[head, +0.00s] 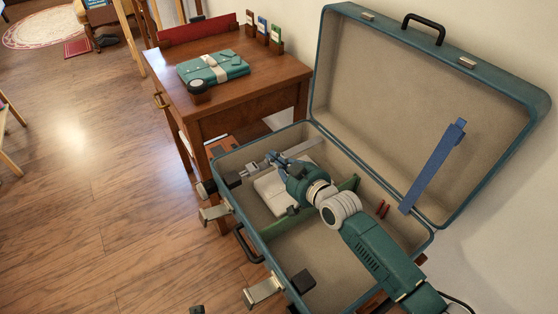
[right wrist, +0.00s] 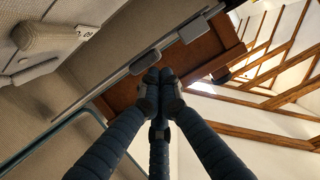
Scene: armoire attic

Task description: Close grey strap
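The open teal suitcase (head: 232,214) holds the grey strap (head: 306,147), which lies across its far left end. The strap's end with metal and dark pieces (head: 232,179) is near the front rim. My right gripper (head: 273,160) reaches down at the strap, beside its middle. In the right wrist view the grey strap (right wrist: 105,88) runs diagonally, with a metal buckle piece (right wrist: 145,62). There my right gripper's fingertips (right wrist: 159,78) are together just at the strap's edge; nothing shows between them. Whether they touch the strap I cannot tell. My left gripper is not recognisable in view.
A blue strap (head: 432,167) stands up near the open lid (head: 400,110). A green divider (head: 347,184), a pale folded item (head: 270,192) and small red items (head: 382,208) are inside. Latches (head: 263,290) stick out in front.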

